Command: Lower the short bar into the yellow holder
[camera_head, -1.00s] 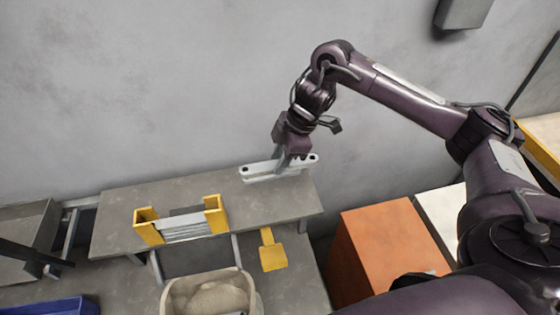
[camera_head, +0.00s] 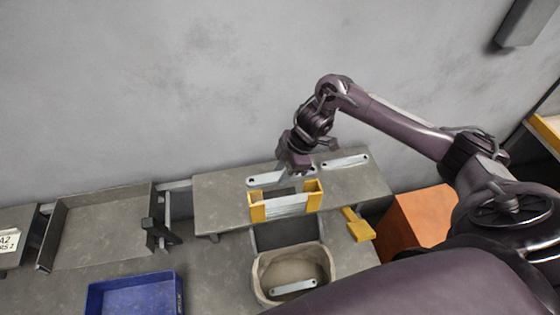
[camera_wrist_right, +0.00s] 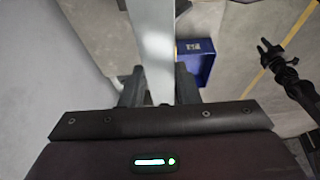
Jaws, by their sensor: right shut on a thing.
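My right gripper (camera_head: 292,172) is shut on the short bar (camera_head: 264,180), a pale grey metal strip held level just behind the yellow holder (camera_head: 257,209). I cannot tell how high the bar is above the bench. In the right wrist view the bar (camera_wrist_right: 154,45) runs up from between the fingers. The holder has two yellow end posts, with pale plates spanning between them. My left arm shows dark and small in the right wrist view, with its gripper (camera_wrist_right: 265,46) apparently open and empty. The head view does not show it.
Another holed bar (camera_head: 345,162) lies on the grey raised bench (camera_head: 220,205) to the right. A yellow piece (camera_head: 358,225) is at the bench's front. A beige bin (camera_head: 262,277) holds a bar. A blue bin (camera_head: 135,295) and a grey tray (camera_head: 100,230) are left.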

